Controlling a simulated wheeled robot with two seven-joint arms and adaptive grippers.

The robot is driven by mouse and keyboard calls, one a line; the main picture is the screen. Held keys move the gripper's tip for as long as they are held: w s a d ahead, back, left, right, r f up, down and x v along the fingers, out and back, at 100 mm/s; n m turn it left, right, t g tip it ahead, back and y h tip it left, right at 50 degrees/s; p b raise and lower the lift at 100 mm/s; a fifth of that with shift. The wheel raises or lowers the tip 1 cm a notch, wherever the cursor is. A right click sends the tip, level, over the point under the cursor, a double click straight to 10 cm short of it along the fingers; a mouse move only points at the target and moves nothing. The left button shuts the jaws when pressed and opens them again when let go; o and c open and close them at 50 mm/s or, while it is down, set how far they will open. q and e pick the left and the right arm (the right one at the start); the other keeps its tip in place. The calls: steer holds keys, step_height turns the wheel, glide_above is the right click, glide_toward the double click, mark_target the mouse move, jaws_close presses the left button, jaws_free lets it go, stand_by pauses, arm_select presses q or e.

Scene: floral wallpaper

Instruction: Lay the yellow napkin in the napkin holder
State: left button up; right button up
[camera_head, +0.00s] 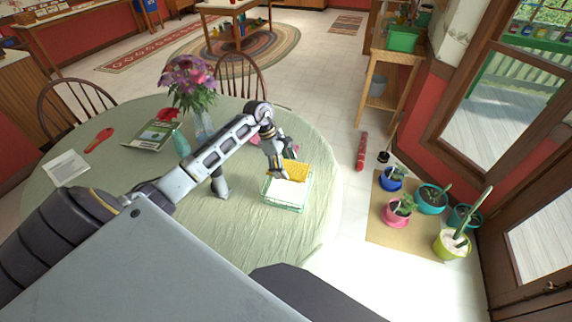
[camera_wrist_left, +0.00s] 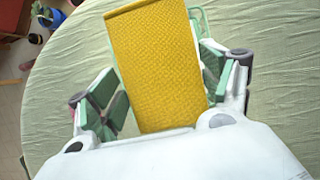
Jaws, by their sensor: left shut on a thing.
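The yellow napkin (camera_head: 296,167) is at the far end of the napkin holder, just above or at its top; I cannot tell if it touches. The holder (camera_head: 286,208) is a light green wire frame on the round table, with white napkins (camera_head: 289,192) in it. My left gripper (camera_head: 282,172) is shut on the yellow napkin. In the left wrist view, the napkin (camera_wrist_left: 160,65) stretches away between the fingers of my left gripper (camera_wrist_left: 162,95), and a bit of the holder's green frame (camera_wrist_left: 205,17) shows behind it. My right gripper is not in view.
The table (camera_head: 300,245) has a pale green cloth. A flower vase (camera_head: 202,122) and a teal bottle (camera_head: 181,143) stand behind my left arm. A magazine (camera_head: 148,137), a red spoon rest (camera_head: 100,139) and a paper (camera_head: 66,167) lie farther left. The cloth right of the holder is clear.

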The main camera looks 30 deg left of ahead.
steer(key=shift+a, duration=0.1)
arm_select(q)
steer(key=shift+f, duration=0.1)
steer(key=shift+f+b, duration=0.3)
steer(key=shift+f, duration=0.2)
steer(key=shift+f+b, duration=0.7)
steer(key=shift+f, duration=0.8)
steer(key=shift+f+b, duration=0.55)
steer(key=shift+f, duration=0.75)
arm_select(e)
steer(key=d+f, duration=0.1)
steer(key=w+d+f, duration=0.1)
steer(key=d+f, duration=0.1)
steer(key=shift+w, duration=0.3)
arm_select(q)
steer(key=o, duration=1.1)
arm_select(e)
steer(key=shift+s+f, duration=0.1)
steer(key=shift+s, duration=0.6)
